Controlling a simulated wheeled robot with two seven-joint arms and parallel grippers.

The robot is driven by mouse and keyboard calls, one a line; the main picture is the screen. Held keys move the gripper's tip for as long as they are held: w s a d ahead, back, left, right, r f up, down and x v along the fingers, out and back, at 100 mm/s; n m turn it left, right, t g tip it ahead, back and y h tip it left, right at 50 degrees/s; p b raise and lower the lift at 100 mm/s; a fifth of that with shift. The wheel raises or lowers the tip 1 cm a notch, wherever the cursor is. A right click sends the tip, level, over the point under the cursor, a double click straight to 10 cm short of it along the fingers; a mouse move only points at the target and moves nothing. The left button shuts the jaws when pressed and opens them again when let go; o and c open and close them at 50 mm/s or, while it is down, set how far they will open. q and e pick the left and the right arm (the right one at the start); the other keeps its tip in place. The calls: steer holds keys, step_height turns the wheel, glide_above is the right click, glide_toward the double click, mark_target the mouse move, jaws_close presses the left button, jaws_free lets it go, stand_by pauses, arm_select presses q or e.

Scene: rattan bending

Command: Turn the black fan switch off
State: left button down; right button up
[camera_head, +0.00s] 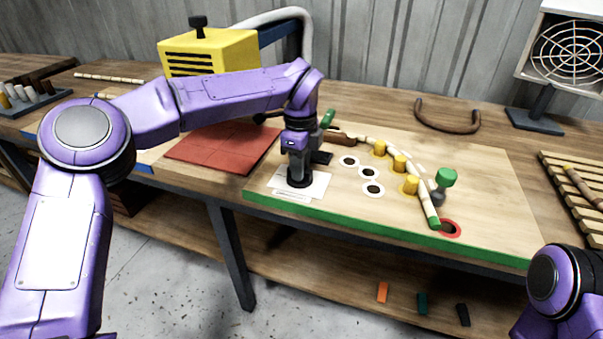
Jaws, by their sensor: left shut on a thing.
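My left gripper (299,176) points down over the front left part of the wooden board (495,215). It is shut on a small dark round piece at its tips, just above or on a white card (318,186). The gripper hides most of that piece, so I cannot tell for sure whether it is the black fan switch. The fan (571,52), with a round wire grille in a pale housing, stands at the back right on a dark stand (540,104). I cannot make out a switch on it. My right gripper is out of view; only part of its arm shows at lower right.
A curved rattan rod (417,180) lies against several yellow pegs (400,163) on the board. A green-topped clamp (446,177) stands beside it. A yellow machine (208,52) and a red mat (222,150) are at left. A slatted rack (575,184) is at right.

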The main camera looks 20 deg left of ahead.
arm_select(q)
steer(key=shift+f+n+b, duration=0.1)
steer(key=shift+n+b, duration=0.25)
steer(key=shift+n, duration=0.05)
stand_by(0.4)
steer(key=c, duration=1)
jaws_free()
steer(key=shift+a, duration=0.15)
steer(key=shift+o, duration=0.2)
steer(key=shift+r, duration=0.25)
step_height(320, 180, up, 10)
steer(key=p, duration=0.1)
